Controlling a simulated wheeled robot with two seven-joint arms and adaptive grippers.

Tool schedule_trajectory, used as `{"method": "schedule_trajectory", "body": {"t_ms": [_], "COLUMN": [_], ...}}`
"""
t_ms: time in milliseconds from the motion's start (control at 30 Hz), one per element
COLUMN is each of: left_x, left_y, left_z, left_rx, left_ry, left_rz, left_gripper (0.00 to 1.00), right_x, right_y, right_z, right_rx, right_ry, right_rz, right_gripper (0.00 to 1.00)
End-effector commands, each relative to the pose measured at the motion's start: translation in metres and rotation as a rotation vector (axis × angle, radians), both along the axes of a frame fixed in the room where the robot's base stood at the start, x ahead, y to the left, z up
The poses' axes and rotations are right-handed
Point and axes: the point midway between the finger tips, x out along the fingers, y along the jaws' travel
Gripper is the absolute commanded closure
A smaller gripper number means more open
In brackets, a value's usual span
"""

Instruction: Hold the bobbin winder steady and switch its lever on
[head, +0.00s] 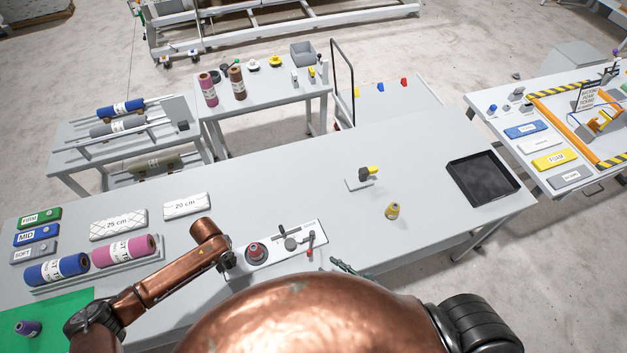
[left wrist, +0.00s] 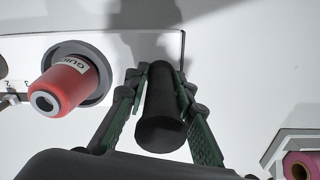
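The bobbin winder (head: 284,254) is a pale plate lying on the grey table. It carries a red cone spool (head: 257,253), a grey knob (head: 291,243) and a red-tipped lever (head: 311,240) at its right end. In the left wrist view the red cone (left wrist: 66,86) stands left of my left gripper (left wrist: 161,78). That gripper's fingers are closed around a black cylindrical handle (left wrist: 160,132), their tips against its sides. In the head view my left gripper (head: 228,263) is at the winder's left end, mostly hidden by my arm. My right gripper (head: 345,266) shows only dark fingertips right of the lever.
Blue and pink rolls (head: 124,250) lie left, beyond my left arm. A yellow cone (head: 393,211), a small yellow-topped device (head: 364,177) and a black tray (head: 483,178) stand to the right. The table behind the winder is clear.

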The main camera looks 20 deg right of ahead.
Motion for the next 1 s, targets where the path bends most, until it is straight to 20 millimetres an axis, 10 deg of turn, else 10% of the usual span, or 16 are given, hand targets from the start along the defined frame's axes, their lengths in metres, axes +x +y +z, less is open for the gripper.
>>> {"method": "schedule_trajectory", "body": {"t_ms": [567, 1000], "left_x": [0.004, 0.003], "left_y": [0.0, 0.0], "left_z": [0.005, 0.083], "left_rx": [0.001, -0.001], "left_ry": [-0.007, -0.009], "left_rz": [0.0, -0.002], "left_gripper": [0.59, 0.59], "right_x": [0.0, 0.0], "right_y": [0.0, 0.0], "right_z": [0.0, 0.0], "right_rx": [0.0, 0.0], "right_ry": [0.0, 0.0], "right_rz": [0.0, 0.0], "right_gripper": [0.7, 0.7]}}
